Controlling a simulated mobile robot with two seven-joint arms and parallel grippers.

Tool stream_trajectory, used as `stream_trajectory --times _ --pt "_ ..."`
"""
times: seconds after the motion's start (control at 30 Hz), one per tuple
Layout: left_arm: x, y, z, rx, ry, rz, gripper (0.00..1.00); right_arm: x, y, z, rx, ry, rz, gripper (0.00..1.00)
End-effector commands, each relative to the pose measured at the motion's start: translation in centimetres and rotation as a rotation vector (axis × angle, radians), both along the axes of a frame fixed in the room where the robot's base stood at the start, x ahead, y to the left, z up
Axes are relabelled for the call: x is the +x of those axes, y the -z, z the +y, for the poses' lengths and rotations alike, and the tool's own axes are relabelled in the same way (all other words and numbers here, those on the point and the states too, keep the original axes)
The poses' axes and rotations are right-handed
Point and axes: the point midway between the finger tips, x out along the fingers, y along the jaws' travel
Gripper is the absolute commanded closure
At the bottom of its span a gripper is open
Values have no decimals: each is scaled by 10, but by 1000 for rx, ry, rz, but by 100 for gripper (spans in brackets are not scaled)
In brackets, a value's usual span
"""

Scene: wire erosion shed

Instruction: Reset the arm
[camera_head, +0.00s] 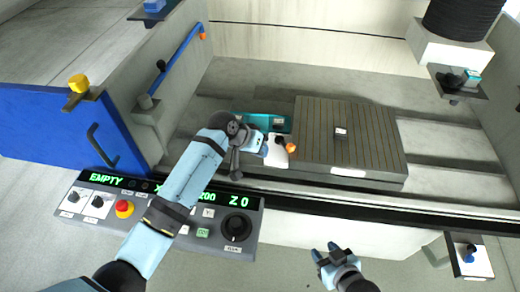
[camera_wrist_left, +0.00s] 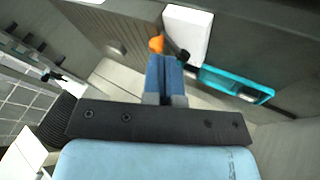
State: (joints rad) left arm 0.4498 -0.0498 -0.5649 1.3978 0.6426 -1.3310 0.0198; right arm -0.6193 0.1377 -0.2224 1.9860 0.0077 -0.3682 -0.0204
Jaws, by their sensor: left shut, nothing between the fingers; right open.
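My left gripper (camera_head: 262,149) reaches over the machine bed and is shut and empty. In the left wrist view its blue fingers (camera_wrist_left: 165,75) are together, with an orange knob (camera_wrist_left: 157,44) just beyond the tips. I cannot tell whether they touch. In the head view the orange knob (camera_head: 291,148) is right of the fingers, by a white block (camera_head: 275,156) that also shows in the wrist view (camera_wrist_left: 188,35). My right gripper (camera_head: 335,255) is open and empty in front of the machine. I cannot tell which part is the task's arm, unless it is my own.
A teal-edged unit (camera_head: 268,123) lies behind the left gripper. A grooved grey block (camera_head: 350,138) stands right of it. The control panel (camera_head: 158,212), reading "EMPTY" and "Z 0", lies under my left arm. A blue door (camera_head: 60,130) stands left. Space around the right gripper is clear.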

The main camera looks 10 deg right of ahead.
Motion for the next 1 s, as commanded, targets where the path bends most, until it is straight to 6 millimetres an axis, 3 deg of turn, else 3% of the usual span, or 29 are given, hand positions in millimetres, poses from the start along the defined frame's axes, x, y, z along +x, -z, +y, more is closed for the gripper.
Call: stream_trajectory --times 0.7,0.87,1.0 --pt "-7 -2 5 2 -4 1 100 1 -2 3 6 0 -3 57" --pt "-40 14 33 16 -43 0 100 1 -2 2 5 0 -3 57" --pt "-93 31 84 61 -119 -7 100 1 -2 2 5 0 -4 57"
